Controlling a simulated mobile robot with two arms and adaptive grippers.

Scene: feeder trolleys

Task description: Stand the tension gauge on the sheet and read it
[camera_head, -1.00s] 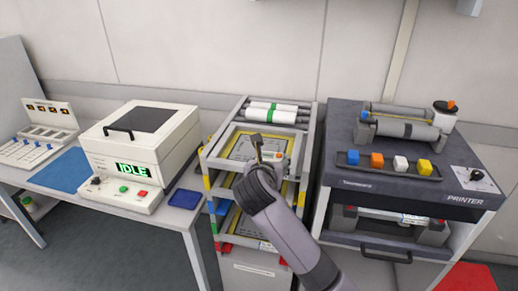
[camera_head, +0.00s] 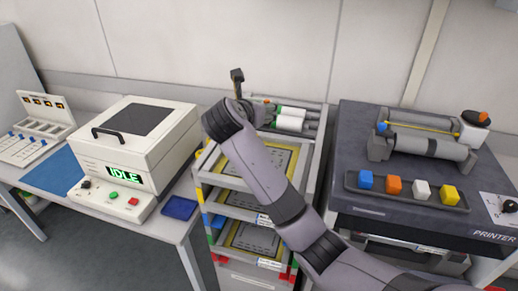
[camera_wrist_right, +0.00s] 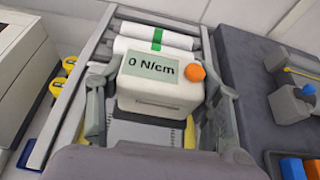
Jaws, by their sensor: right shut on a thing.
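The tension gauge (camera_wrist_right: 150,92) is a white box with a display reading "0 N/cm" and an orange knob. My right gripper (camera_head: 250,108) is shut on it, with a finger on each side in the wrist view. In the head view the gauge is mostly hidden behind my wrist. A grey sheet in a yellow-edged frame (camera_head: 283,160) lies in the top of the trolley, partly covered by my arm. In the wrist view part of the sheet (camera_wrist_right: 140,130) shows below the gauge. I cannot tell whether they touch. My left gripper is not in view.
White rolls (camera_head: 290,122) with green bands lie at the trolley's back. More framed sheets (camera_head: 258,238) sit on lower shelves. A printer (camera_head: 400,195) with coloured blocks stands right. A white machine reading "IDLE" (camera_head: 140,140) and a blue tray (camera_head: 180,208) stand left.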

